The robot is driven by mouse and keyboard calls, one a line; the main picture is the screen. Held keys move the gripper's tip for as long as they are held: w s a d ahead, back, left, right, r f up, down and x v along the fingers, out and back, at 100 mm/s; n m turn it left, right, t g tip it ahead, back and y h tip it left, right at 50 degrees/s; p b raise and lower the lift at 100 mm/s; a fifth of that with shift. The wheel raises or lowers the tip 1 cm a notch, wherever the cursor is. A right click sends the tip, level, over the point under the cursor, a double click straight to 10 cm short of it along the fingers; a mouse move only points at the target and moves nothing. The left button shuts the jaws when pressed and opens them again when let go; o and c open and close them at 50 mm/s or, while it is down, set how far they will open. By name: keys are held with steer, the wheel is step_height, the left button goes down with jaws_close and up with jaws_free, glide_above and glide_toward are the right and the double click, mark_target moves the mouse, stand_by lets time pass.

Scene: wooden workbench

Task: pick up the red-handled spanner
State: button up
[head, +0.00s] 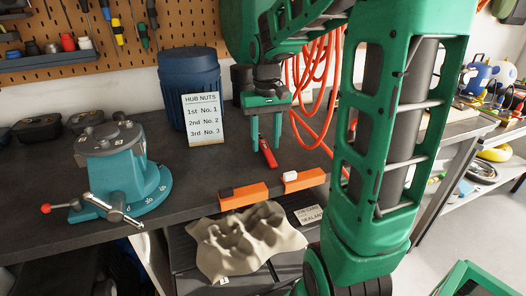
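My gripper (266,148) points down over the right part of the dark workbench. Its two green fingers stand apart, with a visible gap between them. The red-handled spanner (268,156) shows as a narrow red handle between and just below the fingertips, slanting down to the right. The rest of the spanner is hidden or too small to make out. I cannot tell whether the fingers touch it.
Two orange blocks (244,196) lie along the bench's front edge, close in front of the spanner. A teal vise (115,165) stands left. A blue canister (190,85) and a "HUB NUTS" sign (203,119) stand behind. A crumpled beige cloth (248,240) lies lower down. An orange hose (312,75) hangs behind.

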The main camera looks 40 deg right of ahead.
steer(key=shift+f, duration=0.6)
jaws_close()
steer(key=shift+r, duration=0.15)
